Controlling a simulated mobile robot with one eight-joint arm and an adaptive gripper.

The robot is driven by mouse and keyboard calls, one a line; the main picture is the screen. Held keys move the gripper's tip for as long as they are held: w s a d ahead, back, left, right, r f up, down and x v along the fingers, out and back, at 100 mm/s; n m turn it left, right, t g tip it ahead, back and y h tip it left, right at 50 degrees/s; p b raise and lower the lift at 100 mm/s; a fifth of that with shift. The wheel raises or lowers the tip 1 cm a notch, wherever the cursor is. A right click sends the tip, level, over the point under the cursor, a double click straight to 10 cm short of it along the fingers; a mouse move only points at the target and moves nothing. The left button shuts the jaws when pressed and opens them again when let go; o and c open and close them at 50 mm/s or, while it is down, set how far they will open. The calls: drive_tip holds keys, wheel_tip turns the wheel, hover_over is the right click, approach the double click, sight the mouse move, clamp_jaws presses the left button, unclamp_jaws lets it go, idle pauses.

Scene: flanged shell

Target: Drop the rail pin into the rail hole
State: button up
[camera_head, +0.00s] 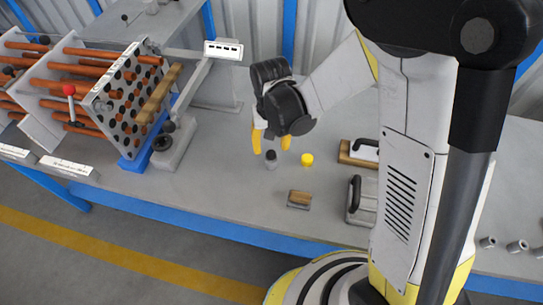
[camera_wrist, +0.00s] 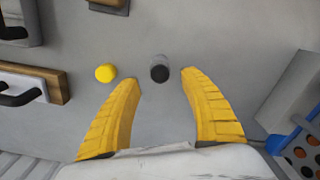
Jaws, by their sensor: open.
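My gripper (camera_head: 270,145) has two yellow fingers, spread open and empty, pointing down over the bench. A small upright grey cylinder with a dark top (camera_head: 270,161) stands just below it; it is probably the rail pin. In the wrist view, this cylinder (camera_wrist: 160,69) lies between the fingertips in the picture, near the right one, with no clear contact. A grey rail-like bracket (camera_head: 196,80) with a white label stands behind and left, beside the perforated plate (camera_head: 125,92). I cannot make out the rail hole.
A yellow cap (camera_head: 307,159) stands close right of the cylinder. A small wood-topped block (camera_head: 299,199) lies in front. Black-handled tools (camera_head: 359,152) lie to the right. The tube bundle (camera_head: 85,80) fills the left. The bench (camera_head: 215,190) is clear left of the block.

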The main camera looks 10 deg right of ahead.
sight(271, 153)
wheel_tip(271, 153, down, 5)
drive_tip(key=shift+b, duration=1.2)
drive_tip(key=shift+s+r, duration=0.1)
clamp_jaws()
drive_tip(key=shift+r, duration=0.1)
